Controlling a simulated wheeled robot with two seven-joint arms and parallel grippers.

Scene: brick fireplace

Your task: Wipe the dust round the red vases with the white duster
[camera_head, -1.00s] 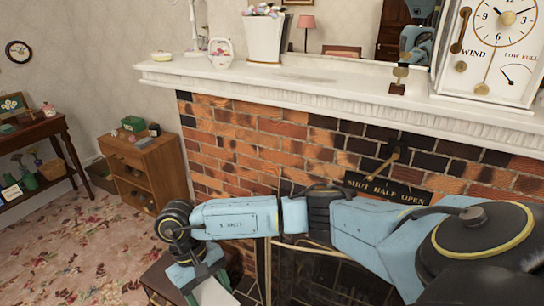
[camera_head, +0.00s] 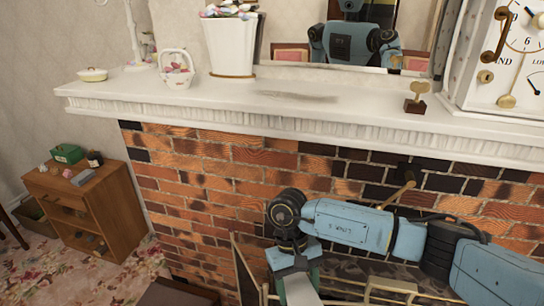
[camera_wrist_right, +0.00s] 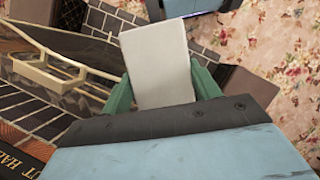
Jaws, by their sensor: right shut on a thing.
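The white duster (camera_wrist_right: 157,60) is a pale flat block between the green fingers of my right gripper (camera_wrist_right: 163,88) in the right wrist view. In the head view my right gripper (camera_head: 298,272) hangs low in front of the fireplace, below the mantel, with the duster (camera_head: 300,292) pointing down at the bottom edge. A grey-brown dust smear (camera_head: 297,96) lies on the white mantel shelf (camera_head: 225,98), well above the gripper. I see no vases that are clearly red. My left gripper is not in view.
A wooden cabinet (camera_head: 115,210) stands at left.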

